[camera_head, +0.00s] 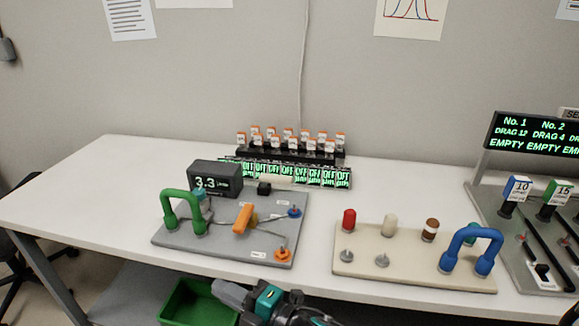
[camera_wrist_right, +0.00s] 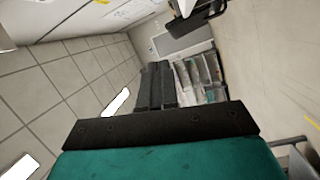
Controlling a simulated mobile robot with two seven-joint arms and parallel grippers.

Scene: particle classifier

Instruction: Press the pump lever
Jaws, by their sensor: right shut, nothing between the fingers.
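A grey board (camera_head: 172,238) on the table carries an orange lever (camera_head: 243,218), a green arched handle (camera_head: 184,212), and a dark display box (camera_head: 215,180) reading about 3.3. I cannot tell for certain which part is the pump lever; no label is readable. My right gripper (camera_head: 225,290) is at the bottom of the head view, in front of the table's front edge and apart from the board. It is shut and empty. It also shows in the right wrist view (camera_wrist_right: 160,85), facing the room, with no board in sight. My left gripper is not in view.
A cream board (camera_head: 400,272) with pegs and a blue arched handle (camera_head: 470,249) is to the right. A rack of orange-capped vials (camera_head: 290,145) stands behind. A green bin (camera_head: 195,303) is below the table. The table's left end is clear.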

